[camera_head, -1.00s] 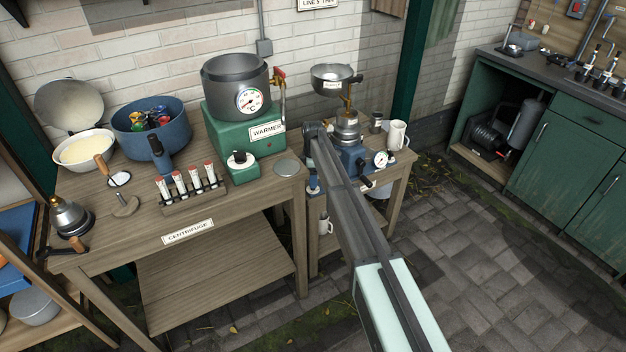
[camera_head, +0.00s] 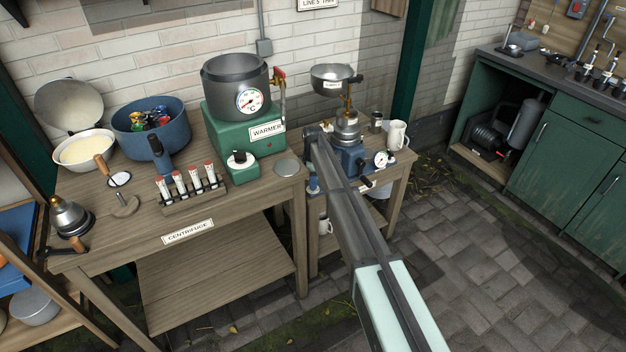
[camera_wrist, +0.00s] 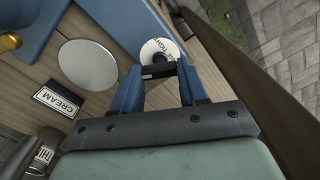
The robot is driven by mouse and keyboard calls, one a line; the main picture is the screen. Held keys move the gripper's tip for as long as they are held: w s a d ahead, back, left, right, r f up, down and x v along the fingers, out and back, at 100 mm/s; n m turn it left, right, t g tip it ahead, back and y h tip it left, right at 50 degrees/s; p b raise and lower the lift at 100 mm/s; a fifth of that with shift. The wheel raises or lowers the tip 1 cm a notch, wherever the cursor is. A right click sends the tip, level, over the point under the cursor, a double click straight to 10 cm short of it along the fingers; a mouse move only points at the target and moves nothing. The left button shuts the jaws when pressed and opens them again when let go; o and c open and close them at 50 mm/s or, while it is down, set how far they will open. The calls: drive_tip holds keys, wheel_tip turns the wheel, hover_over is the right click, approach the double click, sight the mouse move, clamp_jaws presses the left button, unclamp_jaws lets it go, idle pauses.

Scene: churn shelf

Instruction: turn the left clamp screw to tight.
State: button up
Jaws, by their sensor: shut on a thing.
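My gripper (camera_wrist: 160,78) shows in the wrist view, with its two blue fingers shut on the small dark grip of the left clamp screw (camera_wrist: 158,71). A white round dial (camera_wrist: 158,48) with dark lettering lies just beyond the fingertips, and the fingers cover part of it. The lettering seems to include TIGHT, but I cannot tell where the screw points. The blue separator base (camera_wrist: 110,22) is beside it. In the head view, the separator (camera_head: 347,130) stands on the small right-hand table, and my arm hides most of the clamp and fingertips.
A pale round plate (camera_wrist: 87,65) and a CREAM label (camera_wrist: 59,101) lie on the wooden tabletop. The green warmer (camera_head: 225,135) stands close on the left bench. The paved floor in front is open.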

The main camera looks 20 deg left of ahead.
drive_tip(key=shift+c, duration=1.2)
drive_tip(key=m, duration=0.5)
drive_tip(key=shift+m, duration=0.3)
drive_tip(key=m, duration=0.6)
drive_tip(key=shift+m, duration=0.3)
drive_tip(key=o, duration=1.1)
drive_tip(key=shift+c, duration=0.2)
drive_tip(key=shift+r, duration=0.1)
wheel_tip(320, 180, up, 14)
